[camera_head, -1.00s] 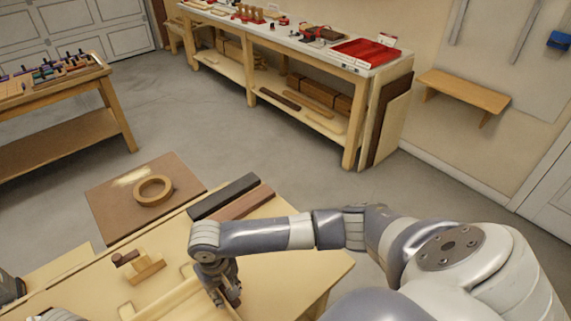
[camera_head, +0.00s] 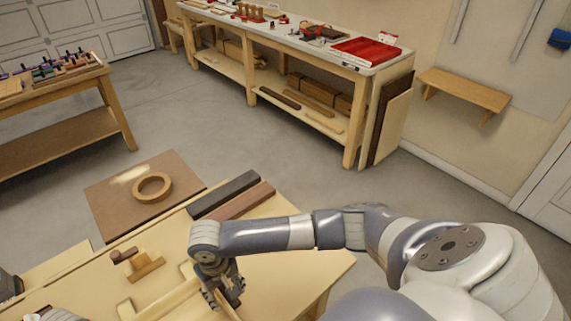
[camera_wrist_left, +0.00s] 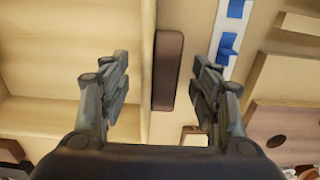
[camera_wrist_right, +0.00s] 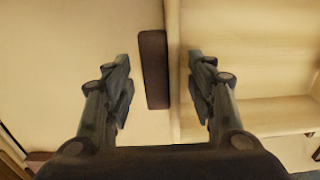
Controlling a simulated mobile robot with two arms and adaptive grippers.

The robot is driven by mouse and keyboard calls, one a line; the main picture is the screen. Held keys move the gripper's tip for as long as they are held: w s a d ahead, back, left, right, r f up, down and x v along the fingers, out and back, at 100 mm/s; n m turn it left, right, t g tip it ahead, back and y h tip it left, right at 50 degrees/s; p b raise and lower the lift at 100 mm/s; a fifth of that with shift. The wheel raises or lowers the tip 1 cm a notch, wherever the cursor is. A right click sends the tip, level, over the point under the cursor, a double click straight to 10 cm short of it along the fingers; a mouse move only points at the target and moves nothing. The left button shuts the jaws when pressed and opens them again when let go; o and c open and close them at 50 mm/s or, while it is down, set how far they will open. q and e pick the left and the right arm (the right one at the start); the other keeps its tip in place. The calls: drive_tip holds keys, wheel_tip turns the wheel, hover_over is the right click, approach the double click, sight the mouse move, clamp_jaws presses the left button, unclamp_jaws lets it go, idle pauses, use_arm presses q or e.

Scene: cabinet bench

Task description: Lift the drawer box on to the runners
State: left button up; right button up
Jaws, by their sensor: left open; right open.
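The drawer box (camera_head: 172,303) is pale wood and sits on the bench, partly cut off by the head view's lower edge. Its open inside shows at left in the left wrist view (camera_wrist_left: 55,65) and at right in the right wrist view (camera_wrist_right: 245,70). My right gripper (camera_head: 225,294) is open at the box's right side wall; the wall and a dark brown strip (camera_wrist_right: 153,70) lie between its fingers. My left gripper (camera_wrist_left: 163,85) is open, with the other side wall and a dark strip (camera_wrist_left: 167,72) between its fingers. I cannot tell finger contact. The runners are not clearly identifiable.
A wooden block with a dark knob (camera_head: 142,264) lies on the bench (camera_head: 290,268), near dark and reddish-brown bars (camera_head: 225,194) at the far edge. Beyond are a brown board (camera_head: 120,205) with a wooden ring (camera_head: 152,187) and a long workbench (camera_head: 355,68).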

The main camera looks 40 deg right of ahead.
use_arm(q)
drive_tip(key=shift+o, duration=0.7)
use_arm(e)
drive_tip(key=o, duration=0.6)
use_arm(q)
drive_tip(key=shift+a+r, duration=0.2)
drive_tip(key=shift+r, duration=0.15)
use_arm(e)
drive_tip(key=shift+r, duration=0.2)
use_arm(q)
drive_tip(key=shift+a+r+p, duration=0.45)
drive_tip(key=shift+r, duration=0.25)
drive_tip(key=shift+a+r+p, duration=0.4)
drive_tip(key=shift+r, duration=0.35)
drive_tip(key=shift+a+r+p, duration=0.45)
drive_tip(key=shift+r, duration=0.25)
use_arm(e)
drive_tip(key=shift+r, duration=1.1)
